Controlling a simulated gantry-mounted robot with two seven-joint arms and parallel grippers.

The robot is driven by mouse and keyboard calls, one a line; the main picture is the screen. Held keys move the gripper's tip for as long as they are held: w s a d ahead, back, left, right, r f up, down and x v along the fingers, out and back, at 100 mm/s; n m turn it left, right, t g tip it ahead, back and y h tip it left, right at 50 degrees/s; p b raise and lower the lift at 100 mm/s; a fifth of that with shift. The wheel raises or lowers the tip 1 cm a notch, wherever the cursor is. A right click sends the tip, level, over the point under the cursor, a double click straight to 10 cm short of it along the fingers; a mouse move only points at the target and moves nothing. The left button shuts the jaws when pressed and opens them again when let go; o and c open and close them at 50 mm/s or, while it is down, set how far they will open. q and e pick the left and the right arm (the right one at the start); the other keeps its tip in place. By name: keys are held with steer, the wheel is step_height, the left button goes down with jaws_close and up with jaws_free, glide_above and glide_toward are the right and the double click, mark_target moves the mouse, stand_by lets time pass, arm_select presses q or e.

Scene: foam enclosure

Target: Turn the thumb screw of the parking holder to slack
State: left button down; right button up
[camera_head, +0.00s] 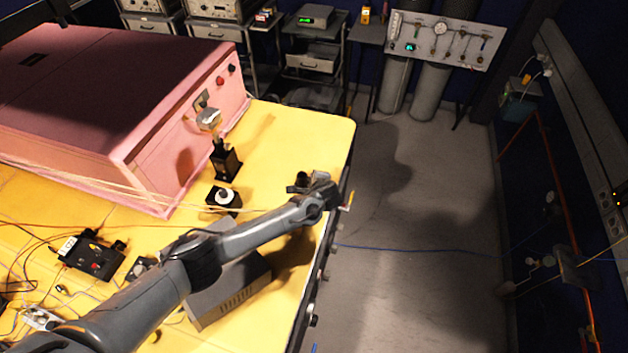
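My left arm comes in from the lower left and reaches across the yellow table to its right edge. Its gripper end (324,192) is beside a small dark holder-like item (302,182) near that edge. This may be the parking holder, but I cannot make out a thumb screw on it. The fingers are too small and partly hidden, so I cannot tell whether they are open or touching the item. A black post mount (226,165) with a silver head (209,118) stands in front of the pink enclosure. My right gripper is not in view.
The pink foam enclosure (150,140) fills the table's upper left. A black base with a white knob (223,197) and a grey box (232,290) lie near my arm. Black devices and cables (92,256) are at left. Bare yellow table (310,130) shows at upper right.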

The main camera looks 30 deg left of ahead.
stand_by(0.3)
arm_select(q)
steer(key=c, duration=0.9)
jaws_free()
steer(key=shift+r, duration=0.1)
steer(key=p+v, duration=0.1)
steer(key=v, duration=0.9)
steer(key=shift+s+d+r, duration=0.15)
steer(key=shift+s, duration=0.15)
